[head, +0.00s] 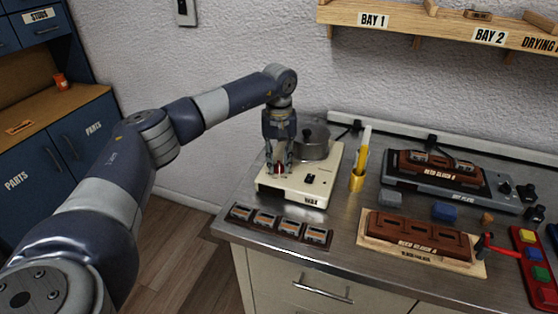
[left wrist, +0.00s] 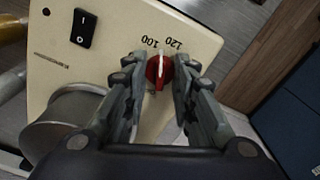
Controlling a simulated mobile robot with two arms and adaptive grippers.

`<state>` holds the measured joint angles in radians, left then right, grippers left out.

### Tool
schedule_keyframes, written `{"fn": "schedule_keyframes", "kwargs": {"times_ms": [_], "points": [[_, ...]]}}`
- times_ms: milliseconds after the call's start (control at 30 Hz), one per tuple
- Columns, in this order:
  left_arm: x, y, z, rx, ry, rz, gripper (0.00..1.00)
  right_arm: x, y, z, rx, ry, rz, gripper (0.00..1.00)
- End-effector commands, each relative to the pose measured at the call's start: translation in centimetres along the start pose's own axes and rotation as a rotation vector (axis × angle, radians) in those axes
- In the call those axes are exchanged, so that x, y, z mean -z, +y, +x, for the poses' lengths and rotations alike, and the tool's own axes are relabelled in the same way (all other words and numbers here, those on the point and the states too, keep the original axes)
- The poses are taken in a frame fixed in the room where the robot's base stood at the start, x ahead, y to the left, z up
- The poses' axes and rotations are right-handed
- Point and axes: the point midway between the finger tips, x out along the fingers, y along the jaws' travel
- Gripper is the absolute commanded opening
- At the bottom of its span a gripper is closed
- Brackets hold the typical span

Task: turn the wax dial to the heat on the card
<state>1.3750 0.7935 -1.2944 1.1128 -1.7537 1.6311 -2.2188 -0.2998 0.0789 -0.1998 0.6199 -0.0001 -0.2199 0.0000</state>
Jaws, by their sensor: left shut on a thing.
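The wax heater (head: 318,190) is a cream box marked WAX with a metal pot (head: 312,142) at its back. Its red dial (left wrist: 160,72) has a white pointer line. In the left wrist view the line points up the picture, between the printed 100 and 120. My left gripper (head: 279,168) reaches down onto the heater's left part. In the left wrist view its two fingers (left wrist: 158,75) are shut around the dial, one on each side. I cannot make out a heat card in either view. My right gripper is not in view.
A black rocker switch (left wrist: 83,29) sits on the heater beside the dial. A dark tray (head: 280,224) of small parts lies in front. Reed block boards (head: 422,237) and a hot plate (head: 455,193) fill the right.

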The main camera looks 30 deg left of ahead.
Motion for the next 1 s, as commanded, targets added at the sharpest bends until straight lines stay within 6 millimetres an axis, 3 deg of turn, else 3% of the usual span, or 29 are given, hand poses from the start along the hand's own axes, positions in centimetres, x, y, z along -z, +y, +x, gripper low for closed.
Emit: {"fn": "schedule_keyframes", "kwargs": {"times_ms": [500, 1000], "points": [[0.08, 0.03, -0.13, -0.002, 0.003, 0.333, 0.01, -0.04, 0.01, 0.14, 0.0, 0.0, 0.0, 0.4], [0.09, 0.02, -0.14, -0.002, 0.003, 0.393, 0.01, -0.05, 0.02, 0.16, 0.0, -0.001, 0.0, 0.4]]}}
